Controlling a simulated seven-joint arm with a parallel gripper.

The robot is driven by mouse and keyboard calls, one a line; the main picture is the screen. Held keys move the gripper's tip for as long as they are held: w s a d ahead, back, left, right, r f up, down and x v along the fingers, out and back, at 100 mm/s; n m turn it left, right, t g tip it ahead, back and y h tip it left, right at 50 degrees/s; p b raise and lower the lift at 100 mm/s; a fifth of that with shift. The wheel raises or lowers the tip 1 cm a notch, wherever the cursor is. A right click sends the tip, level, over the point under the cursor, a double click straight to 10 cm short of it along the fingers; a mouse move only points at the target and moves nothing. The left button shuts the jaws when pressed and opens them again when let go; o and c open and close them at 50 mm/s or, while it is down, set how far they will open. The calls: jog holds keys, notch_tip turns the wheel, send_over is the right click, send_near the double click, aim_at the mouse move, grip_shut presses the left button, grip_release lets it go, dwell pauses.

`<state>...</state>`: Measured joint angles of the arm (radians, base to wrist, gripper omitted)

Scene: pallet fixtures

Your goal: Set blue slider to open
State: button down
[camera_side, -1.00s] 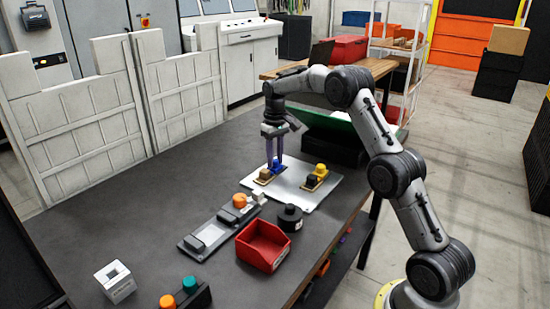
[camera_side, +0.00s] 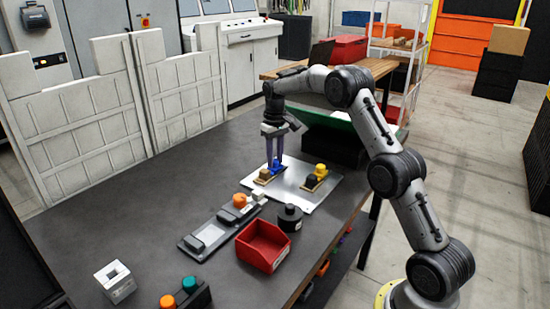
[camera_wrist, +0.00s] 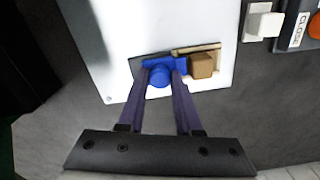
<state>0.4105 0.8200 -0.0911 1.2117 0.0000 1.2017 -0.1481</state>
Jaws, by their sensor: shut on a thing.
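The blue slider (camera_side: 265,174) sits on a small tan-based fixture on the pale metal plate (camera_side: 310,198) in the side view. In the wrist view, the blue slider (camera_wrist: 160,76) shows a rounded blue part between my fingers. A brown block (camera_wrist: 202,65) stands just right of it on the same fixture. My gripper (camera_side: 274,166) points down with its purple fingers at the slider. In the wrist view, my gripper (camera_wrist: 164,74) has a finger on each side of the blue part and is shut on it. The fingers partly hide the slider and its track.
A yellow-and-black fixture (camera_side: 317,177) stands right of the blue one on the plate. A black round part (camera_side: 289,218), a red bin (camera_side: 263,246) and a grey panel with an orange knob (camera_side: 215,231) lie nearer the front. Bare table lies left of the plate.

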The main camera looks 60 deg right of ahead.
jog(key=shift+d+r, duration=0.1)
jog(key=shift+d, duration=1)
jog(key=c, duration=0.6)
grip_release()
notch_tip(320, 180, up, 14)
jog(key=shift+f, duration=0.15)
